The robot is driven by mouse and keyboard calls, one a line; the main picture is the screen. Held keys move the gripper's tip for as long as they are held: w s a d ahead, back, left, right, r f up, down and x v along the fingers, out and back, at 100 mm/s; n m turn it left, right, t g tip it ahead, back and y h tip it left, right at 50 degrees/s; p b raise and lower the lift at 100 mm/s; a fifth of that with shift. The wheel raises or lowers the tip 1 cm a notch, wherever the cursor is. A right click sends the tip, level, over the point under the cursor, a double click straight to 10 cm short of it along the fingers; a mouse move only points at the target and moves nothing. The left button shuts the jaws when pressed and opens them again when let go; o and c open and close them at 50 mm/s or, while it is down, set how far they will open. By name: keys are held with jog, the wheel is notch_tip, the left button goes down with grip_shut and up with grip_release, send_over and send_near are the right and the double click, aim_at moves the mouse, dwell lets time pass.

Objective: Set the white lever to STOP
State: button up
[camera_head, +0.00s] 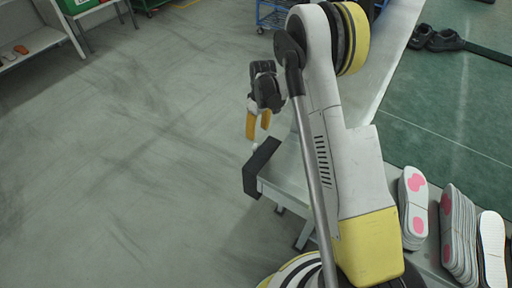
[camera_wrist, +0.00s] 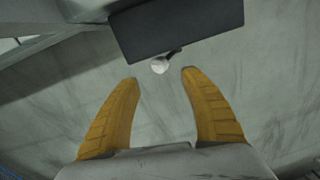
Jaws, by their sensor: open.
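The white lever shows in the wrist view as a pale round knob (camera_wrist: 160,66) on a short dark stem, at the edge of a dark box (camera_wrist: 178,28). In the head view the dark box (camera_head: 262,165) sits at the table's end, with the small white knob (camera_head: 255,147) at its upper edge. My gripper (camera_head: 258,136) is above the knob with its yellow fingers pointing down. In the wrist view my gripper (camera_wrist: 160,76) is open, with the knob between and just beyond the fingertips. No contact is visible. No STOP marking can be read.
The grey table (camera_head: 290,165) carries the box at its end. Stacks of shoe soles (camera_head: 414,205) stand at the lower right. The grey floor (camera_head: 130,150) to the left is clear.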

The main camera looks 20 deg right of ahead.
aim_at(256, 144)
jog(key=f+b, duration=0.1)
jog(key=f, duration=0.2)
jog(key=f+b, duration=0.1)
jog(key=f, duration=0.2)
jog(key=f+b, duration=0.2)
jog(key=f, duration=0.1)
jog(key=shift+s+a+f, duration=0.2)
jog(key=shift+a+f, duration=0.1)
jog(key=shift+a, duration=0.05)
jog(key=shift+c, duration=0.6)
grip_shut()
